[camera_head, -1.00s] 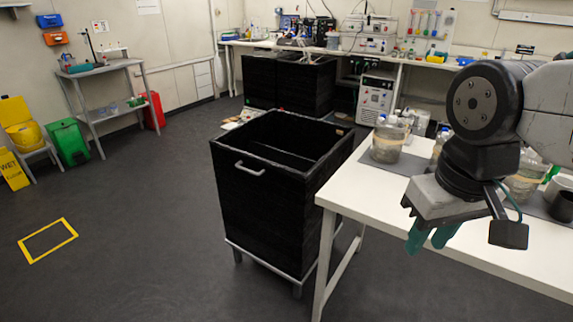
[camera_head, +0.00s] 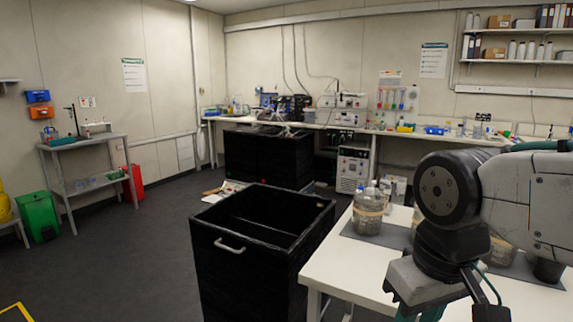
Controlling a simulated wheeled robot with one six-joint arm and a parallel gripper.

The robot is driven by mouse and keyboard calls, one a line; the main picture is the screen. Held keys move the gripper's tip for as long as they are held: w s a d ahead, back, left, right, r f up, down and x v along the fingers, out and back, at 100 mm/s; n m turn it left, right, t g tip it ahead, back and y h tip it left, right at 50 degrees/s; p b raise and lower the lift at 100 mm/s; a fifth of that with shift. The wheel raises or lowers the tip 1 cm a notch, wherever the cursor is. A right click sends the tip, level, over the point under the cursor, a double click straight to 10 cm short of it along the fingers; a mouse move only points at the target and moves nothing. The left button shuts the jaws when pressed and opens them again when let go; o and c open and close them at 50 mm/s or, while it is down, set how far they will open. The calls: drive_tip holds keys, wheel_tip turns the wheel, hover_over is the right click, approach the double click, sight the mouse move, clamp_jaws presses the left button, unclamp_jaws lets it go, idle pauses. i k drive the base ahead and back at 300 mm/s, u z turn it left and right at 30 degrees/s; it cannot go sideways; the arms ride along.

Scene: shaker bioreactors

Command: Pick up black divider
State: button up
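A black open-topped bin (camera_head: 238,282) with a light handle on its front stands left of the white table. Inside it, a dark upright panel (camera_head: 262,228) crosses the opening and looks like the black divider. Its lower part is hidden in the shadow of the bin. My gripper (camera_head: 419,314) is at the lower right, over the front part of the white table and well to the right of the bin. Its two teal fingers are apart with nothing seen between them. Their tips are cut off by the picture's lower edge.
The white table (camera_head: 345,270) holds a grey mat with glass vessels (camera_head: 368,211) close to my arm. Dark floor (camera_head: 130,255) left of the bin is clear.

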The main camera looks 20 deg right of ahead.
sight(274, 238)
drive_tip(key=u, duration=0.4)
drive_tip(key=k, duration=0.95)
drive_tip(key=u, duration=1.05)
drive_tip(key=i, duration=2.05)
drive_tip(key=z, duration=0.2)
drive_tip(key=i, duration=1.55)
drive_tip(key=z, duration=1)
drive_tip(key=i, duration=0.85)
drive_tip(key=z, duration=1.65)
drive_tip(key=i, duration=0.7)
drive_tip(key=z, duration=0.5)
